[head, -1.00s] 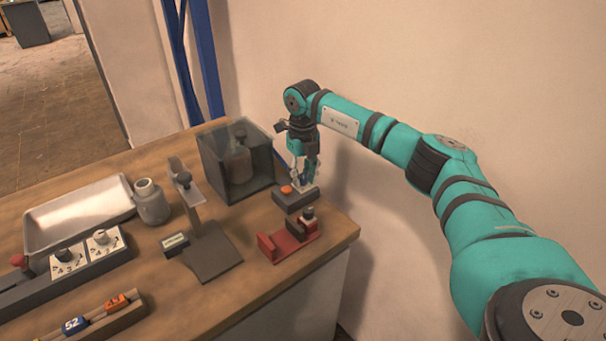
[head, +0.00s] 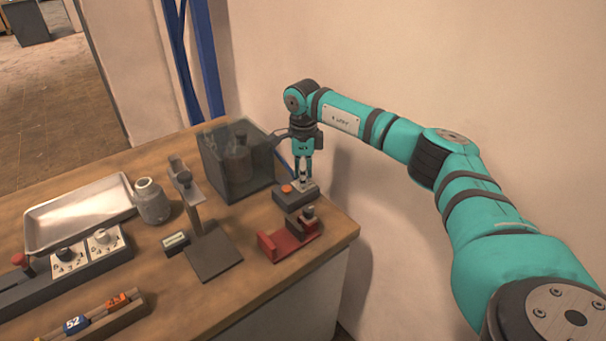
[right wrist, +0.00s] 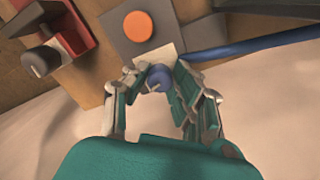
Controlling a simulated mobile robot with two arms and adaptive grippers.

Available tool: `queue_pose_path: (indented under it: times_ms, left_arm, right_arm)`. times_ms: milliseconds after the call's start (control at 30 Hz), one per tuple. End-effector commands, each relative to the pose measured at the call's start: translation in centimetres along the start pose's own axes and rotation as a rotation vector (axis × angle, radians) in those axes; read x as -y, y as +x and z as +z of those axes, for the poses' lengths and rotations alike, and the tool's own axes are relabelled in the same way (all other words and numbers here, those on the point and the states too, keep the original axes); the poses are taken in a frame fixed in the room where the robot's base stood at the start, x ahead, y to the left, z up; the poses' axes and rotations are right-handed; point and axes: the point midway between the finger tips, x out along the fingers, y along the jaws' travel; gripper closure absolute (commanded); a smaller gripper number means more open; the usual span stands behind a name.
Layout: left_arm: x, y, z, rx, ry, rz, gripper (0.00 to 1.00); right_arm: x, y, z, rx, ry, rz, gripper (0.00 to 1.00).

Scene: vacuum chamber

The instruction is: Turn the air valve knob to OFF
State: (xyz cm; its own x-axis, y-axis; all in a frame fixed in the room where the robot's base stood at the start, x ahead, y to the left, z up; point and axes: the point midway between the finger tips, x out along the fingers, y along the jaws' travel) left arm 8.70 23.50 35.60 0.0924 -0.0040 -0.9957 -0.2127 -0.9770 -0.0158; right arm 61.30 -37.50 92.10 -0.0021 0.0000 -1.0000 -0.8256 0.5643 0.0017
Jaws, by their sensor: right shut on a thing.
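The air valve knob (right wrist: 158,77) is a small blue knob with a pale pointer line, beside a cream label plate on a grey control box. My right gripper (right wrist: 152,84) has its fingers around the knob, one on each side, and is shut on it. In the head view the right gripper (head: 304,179) points straight down at the far end of the grey box (head: 290,198), and its fingers mostly hide the knob. The label's lettering cannot be read. My left gripper is not in view.
An orange button (head: 287,188) is on the same box, close to the fingers. A blue hose (right wrist: 255,42) runs off beside the knob. A red clamp-like fixture (head: 285,242) stands in front, a dark clear-walled chamber (head: 232,170) to the left. The wall is close behind.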

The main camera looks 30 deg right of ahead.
Motion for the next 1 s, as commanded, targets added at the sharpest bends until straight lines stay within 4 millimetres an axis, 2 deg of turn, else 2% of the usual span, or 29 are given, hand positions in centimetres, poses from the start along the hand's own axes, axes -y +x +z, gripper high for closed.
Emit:
queue_pose_path:
  times_ms: [200,500,1000]
  left_arm:
    - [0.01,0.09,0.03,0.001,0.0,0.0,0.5]
    - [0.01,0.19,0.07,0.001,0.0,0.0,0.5]
    - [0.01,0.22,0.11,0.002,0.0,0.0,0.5]
  right_arm:
    - [0.18,-0.27,0.04,0.004,-0.182,-0.007,1.0]
    - [0.19,-0.27,0.05,0.004,-0.355,-0.008,1.0]
    - [0.2,-0.32,0.07,0.004,-0.432,-0.009,1.0]
